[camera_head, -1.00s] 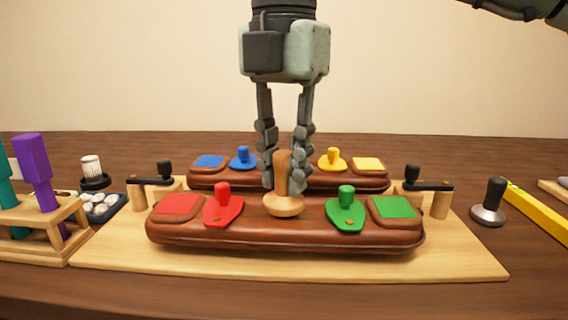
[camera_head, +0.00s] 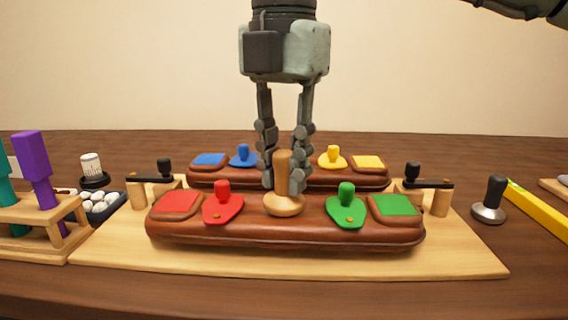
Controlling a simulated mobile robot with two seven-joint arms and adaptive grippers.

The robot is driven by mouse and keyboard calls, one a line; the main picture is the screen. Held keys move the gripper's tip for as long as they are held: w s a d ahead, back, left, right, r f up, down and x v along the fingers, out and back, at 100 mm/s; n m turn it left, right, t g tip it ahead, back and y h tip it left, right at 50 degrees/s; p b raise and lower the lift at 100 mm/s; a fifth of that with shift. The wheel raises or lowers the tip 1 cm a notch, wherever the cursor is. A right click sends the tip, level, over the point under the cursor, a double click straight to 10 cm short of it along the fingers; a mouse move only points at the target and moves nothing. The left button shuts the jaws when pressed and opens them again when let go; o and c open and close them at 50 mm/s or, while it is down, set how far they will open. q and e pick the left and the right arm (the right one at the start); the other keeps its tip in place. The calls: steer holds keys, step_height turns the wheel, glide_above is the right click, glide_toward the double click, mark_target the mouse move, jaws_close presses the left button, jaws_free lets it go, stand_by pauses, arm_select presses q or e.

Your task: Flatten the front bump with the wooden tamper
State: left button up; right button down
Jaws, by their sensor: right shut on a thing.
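The wooden tamper (camera_head: 283,168) stands upright at the middle of the front brown saddle roll (camera_head: 285,234). Its round base (camera_head: 284,204) is at the top of the roll; I cannot tell whether it touches or presses. My right gripper (camera_head: 283,182) comes down from above and is shut on the tamper's handle, its fingers just behind and beside it. The front bump is not visible; the tamper's base covers that middle spot. My left gripper is not in view.
Red (camera_head: 222,208) and green (camera_head: 346,210) knobbed pieces flank the tamper. The rear roll (camera_head: 289,181) lies behind. Black-armed clamps (camera_head: 150,180) (camera_head: 428,184) stand at both ends of the board (camera_head: 290,264). A tool rack (camera_head: 40,246) is left; a black-handled metal tamper (camera_head: 490,206) is right.

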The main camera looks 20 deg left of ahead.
steer(key=shift+r+p, duration=1.95)
steer(key=shift+r, duration=0.6)
steer(key=shift+f, duration=0.1)
